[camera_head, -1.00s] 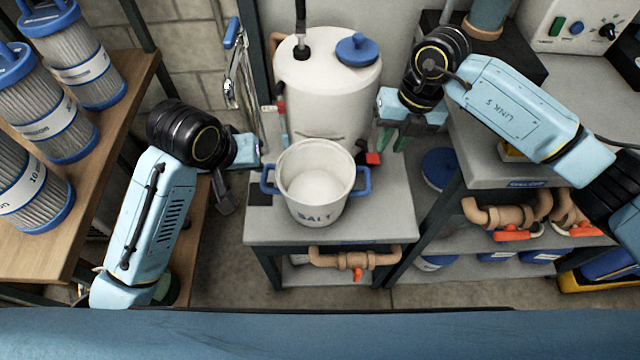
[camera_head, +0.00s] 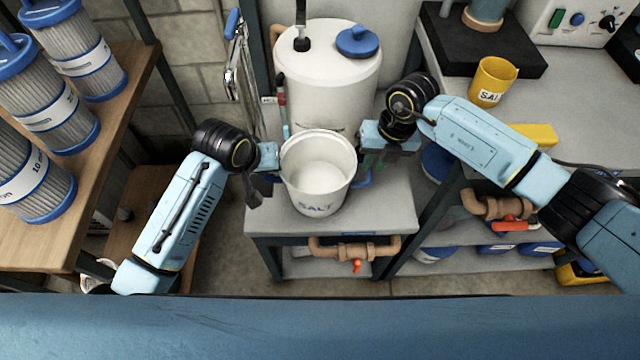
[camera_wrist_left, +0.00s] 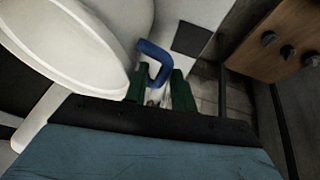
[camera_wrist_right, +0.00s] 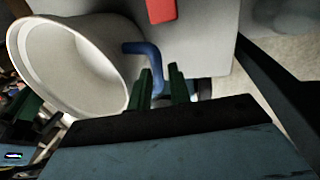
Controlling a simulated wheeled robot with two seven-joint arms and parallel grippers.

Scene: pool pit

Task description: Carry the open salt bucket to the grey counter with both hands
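The open white salt bucket (camera_head: 318,200), labelled SALT and filled with white salt, stands upright on a low grey stand (camera_head: 270,220). My left gripper (camera_wrist_left: 160,73) is at its left side, its green fingers apart with the blue handle (camera_wrist_left: 152,50) between them. My right gripper (camera_head: 370,158) is at its right side. In the right wrist view its green fingers (camera_wrist_right: 160,70) are apart, with the other blue handle (camera_wrist_right: 138,48) reaching between them. In the head view the left handle is hidden by the gripper. The grey counter (camera_head: 580,85) is at the right.
A white tank (camera_head: 325,90) with a blue lid stands behind the bucket. The counter carries a yellow salt cup (camera_head: 492,82), a yellow block (camera_head: 528,135) and a black slab (camera_head: 480,45). Filter cartridges (camera_head: 45,115) stand on a wooden shelf (camera_head: 110,130) at left. Pipes (camera_head: 350,250) run below the stand.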

